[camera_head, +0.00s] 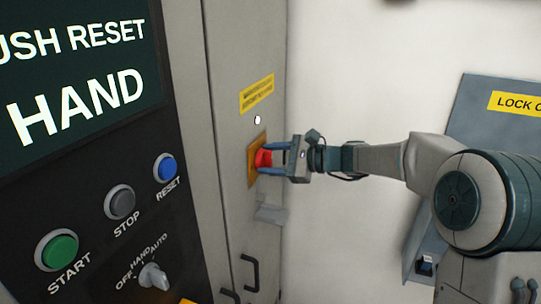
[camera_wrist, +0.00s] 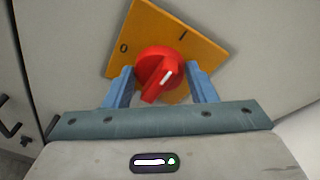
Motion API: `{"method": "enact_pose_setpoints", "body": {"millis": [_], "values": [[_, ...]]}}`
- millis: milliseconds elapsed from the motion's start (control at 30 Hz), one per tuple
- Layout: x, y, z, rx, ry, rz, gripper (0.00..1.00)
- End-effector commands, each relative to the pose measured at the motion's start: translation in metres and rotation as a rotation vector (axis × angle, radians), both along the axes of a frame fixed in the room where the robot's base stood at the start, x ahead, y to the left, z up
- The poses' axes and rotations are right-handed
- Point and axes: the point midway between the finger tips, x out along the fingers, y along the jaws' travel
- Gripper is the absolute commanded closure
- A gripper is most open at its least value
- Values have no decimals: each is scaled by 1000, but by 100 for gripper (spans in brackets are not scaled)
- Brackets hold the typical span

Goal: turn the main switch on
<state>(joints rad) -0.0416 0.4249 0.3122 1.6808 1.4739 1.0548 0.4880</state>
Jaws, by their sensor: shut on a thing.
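The main switch is a red rotary knob (camera_head: 263,158) on a yellow-orange square plate (camera_head: 252,172) on the grey cabinet door. In the wrist view the red knob (camera_wrist: 157,66) sits on the plate (camera_wrist: 141,28), which looks tilted and bears a 0 at left and an I at upper right. The knob's white mark slants up to the right, roughly towards the I side. My gripper (camera_head: 272,158) reaches in from the right, its blue fingers (camera_wrist: 162,86) on both sides of the knob and shut on it. The contact faces are partly hidden.
A control panel at left has a screen reading HAND (camera_head: 75,105), a green START button (camera_head: 57,250), a grey STOP button (camera_head: 120,202), a blue RESET button (camera_head: 166,167) and a mode selector (camera_head: 153,276). Black door handles (camera_head: 251,272) are below the switch. A grey lock-out box (camera_head: 483,112) is at right.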

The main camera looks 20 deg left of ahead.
Motion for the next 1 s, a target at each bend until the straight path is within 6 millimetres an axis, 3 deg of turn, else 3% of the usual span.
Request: {"method": "enact_pose_setpoints", "body": {"millis": [433, 467, 533, 833, 1000], "values": [[0, 0, -1, 0, 13, 2, 72], [0, 0, -1, 0, 13, 2, 46], [0, 0, -1, 1, 11, 1, 27], [0, -1, 0, 1, 10, -1, 27], [0, -18, 2, 2, 9, -4, 27]]}}
